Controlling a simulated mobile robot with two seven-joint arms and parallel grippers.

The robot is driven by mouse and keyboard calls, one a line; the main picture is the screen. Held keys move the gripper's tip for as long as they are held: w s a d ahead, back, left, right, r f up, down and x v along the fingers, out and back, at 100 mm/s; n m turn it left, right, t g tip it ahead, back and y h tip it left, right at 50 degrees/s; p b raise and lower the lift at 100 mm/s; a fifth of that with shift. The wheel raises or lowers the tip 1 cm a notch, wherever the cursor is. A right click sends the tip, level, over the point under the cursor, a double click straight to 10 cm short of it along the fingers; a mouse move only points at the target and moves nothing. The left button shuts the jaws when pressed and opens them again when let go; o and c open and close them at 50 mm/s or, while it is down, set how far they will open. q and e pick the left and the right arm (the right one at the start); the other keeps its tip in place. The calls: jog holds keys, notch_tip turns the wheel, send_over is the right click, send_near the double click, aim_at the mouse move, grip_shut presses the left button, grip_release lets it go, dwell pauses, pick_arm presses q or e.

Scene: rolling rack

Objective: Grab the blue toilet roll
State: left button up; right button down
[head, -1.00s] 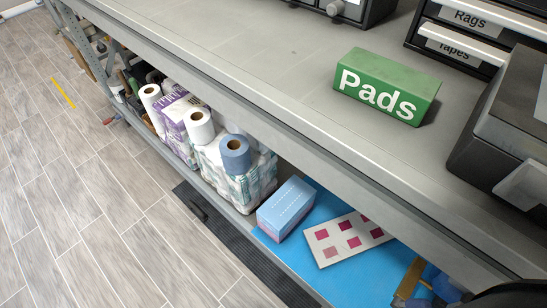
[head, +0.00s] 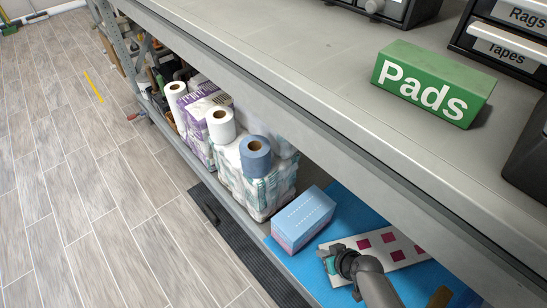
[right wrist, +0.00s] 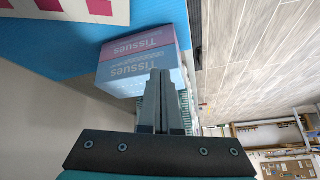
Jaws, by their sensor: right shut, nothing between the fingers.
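The blue toilet roll (head: 256,157) stands upright on plastic-wrapped packs (head: 262,190) on the lower shelf, below the upper shelf's edge. My right gripper (head: 327,252) is at the lower right of the roll, beyond the blue tissue box (head: 303,218), and apart from the roll. In the right wrist view the gripper's fingers (right wrist: 161,78) are closed together and empty, pointing toward the tissue box (right wrist: 145,62), which looks upside down there. The blue roll cannot be made out in the wrist view. My left gripper is not in view.
White rolls (head: 221,125) and a purple-white pack (head: 205,110) stand left of the blue roll. A card with dark pink squares (head: 402,247) lies on the blue mat (head: 345,205). The upper shelf (head: 280,70) overhangs, with a green Pads box (head: 433,83).

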aim_at(266, 149)
pick_arm(q)
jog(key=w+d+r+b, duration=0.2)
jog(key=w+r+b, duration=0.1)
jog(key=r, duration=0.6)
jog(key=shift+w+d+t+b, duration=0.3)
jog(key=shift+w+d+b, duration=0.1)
jog(key=shift+b, duration=0.15)
pick_arm(e)
jog(key=w+a+r+n+t+y, duration=0.2)
jog(key=w+r, duration=0.4)
jog(key=r, duration=0.4)
jog(key=w+a+r+n+t+y, duration=0.2)
jog(key=w+a+r+t+y, duration=0.1)
jog(key=w+r, duration=0.4)
notch_tip(266, 149, up, 3)
jog(key=shift+w+r+n+y, duration=0.15)
jog(key=shift+w+n+y, duration=0.1)
jog(key=shift+n+y, duration=0.05)
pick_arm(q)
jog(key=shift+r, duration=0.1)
pick_arm(e)
jog(key=shift+w+a, duration=0.1)
